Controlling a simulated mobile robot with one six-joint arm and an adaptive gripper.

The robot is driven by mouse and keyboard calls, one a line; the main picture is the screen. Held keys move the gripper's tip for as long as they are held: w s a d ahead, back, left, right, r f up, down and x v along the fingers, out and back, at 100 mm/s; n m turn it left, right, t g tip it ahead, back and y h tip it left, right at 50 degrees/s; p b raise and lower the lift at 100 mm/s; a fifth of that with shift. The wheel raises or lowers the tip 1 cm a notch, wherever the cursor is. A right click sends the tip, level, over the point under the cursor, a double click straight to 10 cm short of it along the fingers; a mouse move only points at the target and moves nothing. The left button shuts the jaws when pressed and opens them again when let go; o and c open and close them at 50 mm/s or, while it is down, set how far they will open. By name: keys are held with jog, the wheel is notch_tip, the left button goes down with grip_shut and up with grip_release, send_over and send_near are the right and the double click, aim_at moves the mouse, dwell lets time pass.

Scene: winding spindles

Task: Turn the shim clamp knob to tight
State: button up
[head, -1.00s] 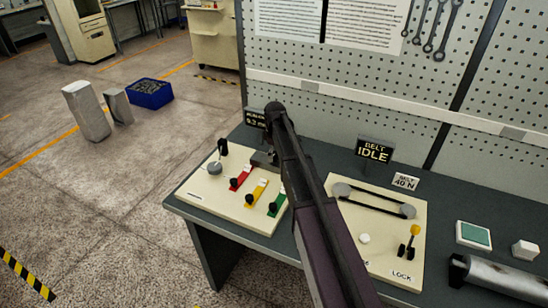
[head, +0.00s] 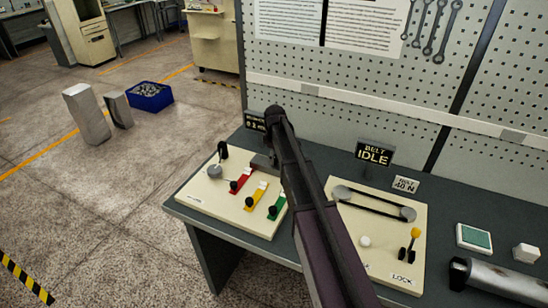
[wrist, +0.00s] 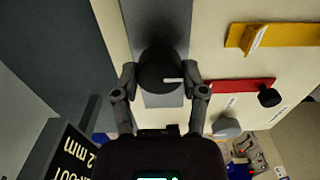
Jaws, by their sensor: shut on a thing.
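In the wrist view, a round black knob (wrist: 158,66) sits on a grey block at the edge of the cream panel. A short white mark on it points to the right. My gripper (wrist: 160,82) is shut on this knob, one finger on each side. In the head view my arm hides the knob and most of my gripper; part of the grey block (head: 263,162) shows beside it. No label for the clamp's tight position can be read.
The cream panel (head: 205,192) carries red, yellow and green strips with black knobs, and a grey dial with a black lever (head: 222,150). A small display (head: 254,122) stands behind. To the right are a belt panel (head: 384,262), an "IDLE" sign (head: 374,153) and a metal cylinder (head: 495,280).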

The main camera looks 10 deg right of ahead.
jog(key=m, duration=0.4)
jog(key=shift+m, duration=0.3)
jog(key=m, duration=0.4)
jog(key=shift+m, duration=0.3)
jog(key=m, duration=0.8)
jog(key=shift+m, duration=0.3)
jog(key=o, duration=1.1)
jog(key=shift+w, duration=0.1)
jog(key=shift+o, duration=0.2)
